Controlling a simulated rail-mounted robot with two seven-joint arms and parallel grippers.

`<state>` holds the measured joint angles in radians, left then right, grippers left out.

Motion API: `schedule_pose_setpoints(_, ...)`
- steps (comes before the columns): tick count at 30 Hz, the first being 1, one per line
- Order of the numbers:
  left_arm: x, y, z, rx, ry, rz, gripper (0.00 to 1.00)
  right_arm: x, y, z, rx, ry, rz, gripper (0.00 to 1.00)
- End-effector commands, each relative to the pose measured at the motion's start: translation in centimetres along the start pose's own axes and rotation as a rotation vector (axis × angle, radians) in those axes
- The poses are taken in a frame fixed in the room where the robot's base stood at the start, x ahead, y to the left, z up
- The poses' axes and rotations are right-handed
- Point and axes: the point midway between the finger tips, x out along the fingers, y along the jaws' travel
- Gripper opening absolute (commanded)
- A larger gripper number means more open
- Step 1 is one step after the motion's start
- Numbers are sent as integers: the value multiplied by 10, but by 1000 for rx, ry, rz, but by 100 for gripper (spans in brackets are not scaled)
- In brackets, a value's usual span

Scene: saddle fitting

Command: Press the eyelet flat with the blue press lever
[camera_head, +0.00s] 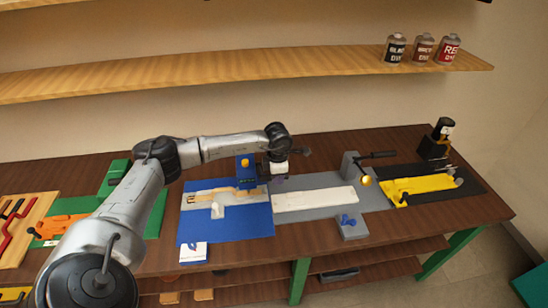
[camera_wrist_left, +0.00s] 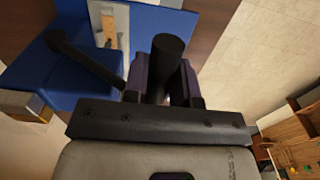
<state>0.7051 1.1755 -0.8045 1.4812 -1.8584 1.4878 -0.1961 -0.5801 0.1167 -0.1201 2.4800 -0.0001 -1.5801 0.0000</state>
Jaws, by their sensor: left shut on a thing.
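The blue press (camera_head: 244,168) stands at the back of the blue mat (camera_head: 250,224), with a yellow spot on its upper part. In the left wrist view the blue press body (camera_wrist_left: 38,72) is at the left, and a dark lever rod (camera_wrist_left: 88,62) runs from it toward my gripper. My left gripper (camera_head: 279,183) is just right of the press. In the wrist view its two fingers (camera_wrist_left: 167,78) are shut around the thick black lever handle (camera_wrist_left: 169,52). A tan strap (camera_head: 236,190) lies under the press. I cannot make out the eyelet. My right gripper is out of view.
A yellow piece (camera_head: 420,188) lies on a black mat further right. Red-handled tools (camera_head: 15,222) lie at the left. A shelf (camera_head: 200,73) runs above.

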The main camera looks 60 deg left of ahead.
Motion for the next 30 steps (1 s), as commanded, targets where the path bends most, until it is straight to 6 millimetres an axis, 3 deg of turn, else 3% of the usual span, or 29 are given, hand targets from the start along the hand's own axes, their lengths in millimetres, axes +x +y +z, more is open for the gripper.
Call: schedule_pose_setpoints(30,-30,36,-6,-8,6,10,12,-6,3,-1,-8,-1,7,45)
